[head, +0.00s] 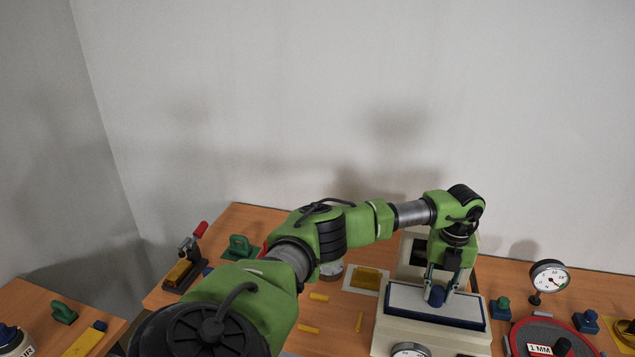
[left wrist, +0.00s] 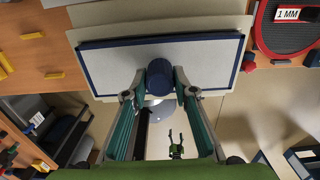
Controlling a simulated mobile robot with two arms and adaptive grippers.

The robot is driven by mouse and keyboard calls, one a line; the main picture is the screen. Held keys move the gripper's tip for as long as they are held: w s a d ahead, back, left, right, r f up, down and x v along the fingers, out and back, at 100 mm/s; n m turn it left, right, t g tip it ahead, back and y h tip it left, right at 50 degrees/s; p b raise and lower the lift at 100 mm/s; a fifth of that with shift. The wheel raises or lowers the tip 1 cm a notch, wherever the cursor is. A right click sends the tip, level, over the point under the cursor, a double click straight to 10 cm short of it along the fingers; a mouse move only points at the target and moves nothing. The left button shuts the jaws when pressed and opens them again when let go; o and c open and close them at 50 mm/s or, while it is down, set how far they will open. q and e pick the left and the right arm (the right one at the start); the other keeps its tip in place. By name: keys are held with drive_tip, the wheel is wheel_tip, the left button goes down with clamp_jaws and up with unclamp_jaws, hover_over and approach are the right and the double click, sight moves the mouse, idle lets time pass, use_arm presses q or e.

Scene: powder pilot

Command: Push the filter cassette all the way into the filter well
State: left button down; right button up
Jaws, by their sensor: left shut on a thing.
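The filter cassette (head: 463,307) is a flat pale grey panel with a dark blue frame and a round blue knob (left wrist: 160,78). It lies level at the top of the cream machine housing (head: 392,331), where the filter well is. My left gripper (head: 437,289) comes down from above and is shut on the knob, one finger on each side. The cassette also shows in the left wrist view (left wrist: 112,62), with its blue near edge visible. The well's inside is hidden under the cassette, so its depth cannot be seen. My right gripper (left wrist: 176,143) shows small in the left wrist view, its fingers apart.
A dial gauge (head: 549,279) and a red-rimmed sieve marked 1 MM (head: 516,344) stand right of the machine. A red-handled clamp (head: 190,252) stands at the far left.

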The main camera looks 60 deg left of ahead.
sight(439, 290)
use_arm(q)
drive_tip(key=shift+f+b, duration=0.45)
drive_tip(key=shift+f, duration=0.35)
drive_tip(key=c, duration=1.6)
unclamp_jaws()
drive_tip(key=shift+c, duration=1.4)
drive_tip(key=shift+r+p, duration=2.55)
drive_tip(key=shift+r, duration=1.05)
drive_tip(key=shift+f, duration=0.1)
